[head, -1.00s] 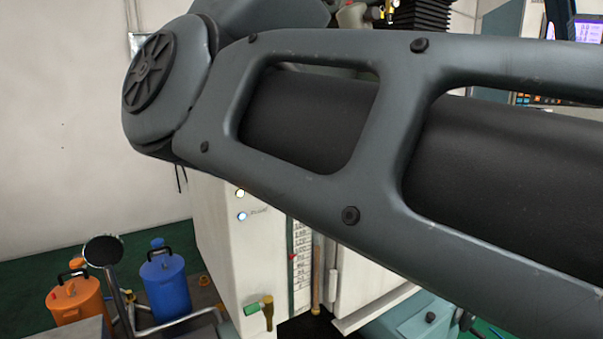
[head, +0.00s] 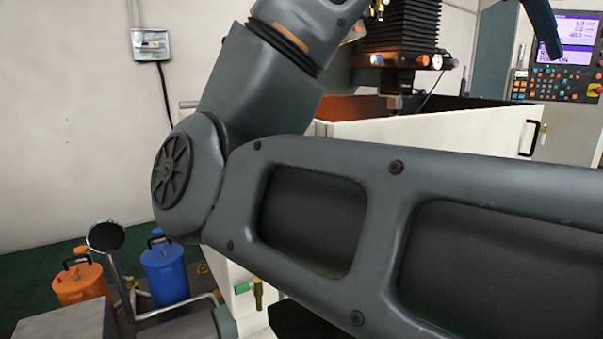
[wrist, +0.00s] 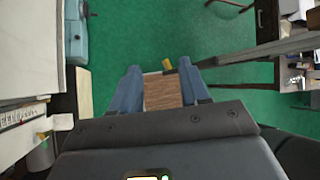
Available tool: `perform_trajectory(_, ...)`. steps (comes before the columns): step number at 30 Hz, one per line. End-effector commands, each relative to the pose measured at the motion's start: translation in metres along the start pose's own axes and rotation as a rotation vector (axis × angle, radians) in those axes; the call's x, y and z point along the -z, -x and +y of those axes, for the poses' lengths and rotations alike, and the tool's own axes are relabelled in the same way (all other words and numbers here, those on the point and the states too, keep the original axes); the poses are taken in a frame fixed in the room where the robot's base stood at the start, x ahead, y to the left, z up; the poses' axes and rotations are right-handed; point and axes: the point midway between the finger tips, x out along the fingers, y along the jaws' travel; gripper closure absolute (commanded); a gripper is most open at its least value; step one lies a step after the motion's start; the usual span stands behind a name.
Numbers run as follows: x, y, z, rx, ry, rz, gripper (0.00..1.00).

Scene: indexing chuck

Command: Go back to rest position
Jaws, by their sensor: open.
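My arm crosses the head view from the right edge to an elbow joint at left. From there a link of it rises to the top edge. My gripper is outside the head view. In the wrist view my gripper (wrist: 160,74) points down toward the green floor (wrist: 160,30), its two blue-grey fingers apart. A brown, wood-grained surface (wrist: 163,92) shows between the fingers, lower down. I cannot tell what it belongs to, and nothing appears gripped.
A white machine enclosure (head: 430,130) stands behind my arm, with a black bellows column (head: 402,25) above it. A control panel (head: 562,80) is at right. An orange canister (head: 80,288) and a blue canister (head: 165,277) stand at lower left. Open green floor shows in the wrist view.

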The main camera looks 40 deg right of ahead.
Motion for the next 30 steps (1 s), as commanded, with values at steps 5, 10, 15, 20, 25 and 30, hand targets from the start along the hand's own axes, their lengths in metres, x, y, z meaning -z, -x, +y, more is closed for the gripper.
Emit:
perform_trajectory(5,-0.012,-0.008,0.016,0.097,0.153,-0.148,0.55)
perform_trajectory(10,-0.028,-0.016,0.044,0.25,0.393,-0.353,0.55)
perform_trajectory(15,-0.04,-0.02,0.08,0.433,0.666,-0.563,0.55)
perform_trajectory(20,-0.04,-0.023,0.121,0.611,0.924,-0.746,0.55)
perform_trajectory(25,-0.027,-0.031,0.167,0.805,1.19,-0.927,0.55)
perform_trajectory(30,0.001,-0.044,0.214,0.993,1.442,-1.102,0.55)
